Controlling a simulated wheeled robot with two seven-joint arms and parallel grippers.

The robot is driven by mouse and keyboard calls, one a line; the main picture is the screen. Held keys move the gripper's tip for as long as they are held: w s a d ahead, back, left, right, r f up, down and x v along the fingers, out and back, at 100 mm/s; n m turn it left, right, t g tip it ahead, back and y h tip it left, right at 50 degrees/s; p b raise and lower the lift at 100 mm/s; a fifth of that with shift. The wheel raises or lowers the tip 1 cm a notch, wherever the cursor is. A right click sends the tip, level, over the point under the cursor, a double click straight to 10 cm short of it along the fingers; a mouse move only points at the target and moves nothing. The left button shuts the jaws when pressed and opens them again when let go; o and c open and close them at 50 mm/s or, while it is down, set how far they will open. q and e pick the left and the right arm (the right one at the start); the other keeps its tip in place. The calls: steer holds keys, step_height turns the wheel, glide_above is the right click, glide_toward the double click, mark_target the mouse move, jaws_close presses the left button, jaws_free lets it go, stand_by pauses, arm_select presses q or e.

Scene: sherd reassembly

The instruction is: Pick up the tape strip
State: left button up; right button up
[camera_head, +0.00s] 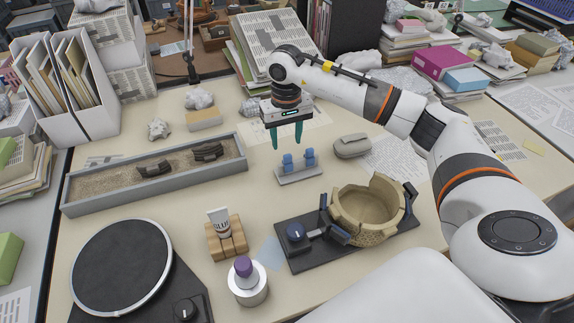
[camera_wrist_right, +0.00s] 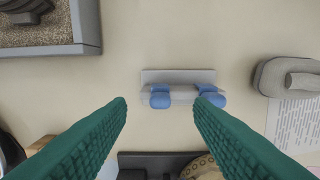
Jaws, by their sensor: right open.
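A small grey stand (camera_head: 299,174) with two blue posts stands near the middle of the table. In the right wrist view the same stand (camera_wrist_right: 180,76) lies ahead of my fingertips, with blue pieces at both sides. A thin pale strip (camera_wrist_right: 183,94), which looks like the tape strip, spans between the blue pieces; it is hard to make out in the head view. My right gripper (camera_head: 287,143) points down just behind and above the stand. Its green fingers are apart and nothing is between them; they also show in the wrist view (camera_wrist_right: 161,106). My left gripper is not in view.
A clamp base (camera_head: 292,262) holding a tan pot (camera_head: 367,213) is in front of the stand. A sand tray (camera_head: 110,191) with dark sherds lies left, a grey rounded object (camera_head: 352,146) right. A glue tube (camera_head: 219,223), purple-capped bottle (camera_head: 246,283) and turntable (camera_head: 120,263) are nearer.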

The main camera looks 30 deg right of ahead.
mark_target(287, 155)
steer(key=shift+s+f, duration=0.1)
steer(key=shift+f, duration=0.3)
steer(key=f+b, duration=0.1)
steer(key=f, duration=0.1)
steer(key=f+b, duration=0.1)
steer(key=shift+s+a+f, duration=0.1)
steer(key=shift+s+f, duration=0.25)
steer(key=shift+f, duration=0.3)
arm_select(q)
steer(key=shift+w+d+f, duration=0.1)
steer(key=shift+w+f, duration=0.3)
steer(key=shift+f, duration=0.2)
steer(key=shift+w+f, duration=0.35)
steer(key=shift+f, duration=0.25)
arm_select(e)
steer(key=shift+w+r, duration=0.1)
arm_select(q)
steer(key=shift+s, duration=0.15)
arm_select(e)
steer(key=c, duration=0.8)
